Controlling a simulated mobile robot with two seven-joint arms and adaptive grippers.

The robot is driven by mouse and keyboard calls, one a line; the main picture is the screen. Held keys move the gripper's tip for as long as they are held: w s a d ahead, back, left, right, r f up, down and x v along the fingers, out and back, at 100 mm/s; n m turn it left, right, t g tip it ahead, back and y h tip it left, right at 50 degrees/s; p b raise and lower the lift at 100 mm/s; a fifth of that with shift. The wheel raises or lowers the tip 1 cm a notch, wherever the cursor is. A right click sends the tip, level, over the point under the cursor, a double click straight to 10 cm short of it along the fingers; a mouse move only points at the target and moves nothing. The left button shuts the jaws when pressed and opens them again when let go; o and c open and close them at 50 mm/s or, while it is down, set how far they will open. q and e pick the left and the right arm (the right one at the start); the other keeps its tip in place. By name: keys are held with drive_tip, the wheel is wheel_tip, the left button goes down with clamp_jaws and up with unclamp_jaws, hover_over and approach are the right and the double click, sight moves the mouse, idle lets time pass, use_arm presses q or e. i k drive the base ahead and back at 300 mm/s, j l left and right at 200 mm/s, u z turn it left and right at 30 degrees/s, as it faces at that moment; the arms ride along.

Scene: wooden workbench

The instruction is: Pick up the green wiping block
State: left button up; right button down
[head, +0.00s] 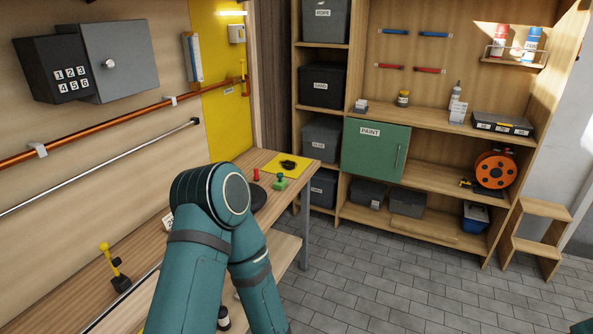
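A small green block (279,183) with a raised top part sits on the far end of the wooden workbench (134,244). It looks like the green wiping block. It is just in front of a yellow mat (277,158) with a dark smudge on it. My teal arm bends in the foreground and covers part of the bench left of the block. The forearm runs down out of the bottom edge, so its gripper is out of view. No other gripper shows.
A small red object (256,175) stands left of the block, near a dark round thing (256,196) partly behind my arm. A yellow-handled lever (115,268) stands on the near bench. Shelves with a green PAINT cabinet (375,152) are behind. The tiled floor (380,275) is open.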

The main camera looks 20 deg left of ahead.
sight(280, 184)
drive_tip(key=i+u, duration=0.15)
drive_tip(key=i, duration=0.3)
drive_tip(key=i+l+u, duration=0.15)
drive_tip(key=i, duration=0.3)
drive_tip(key=i+l+u, duration=0.1)
drive_tip(key=i, duration=0.35)
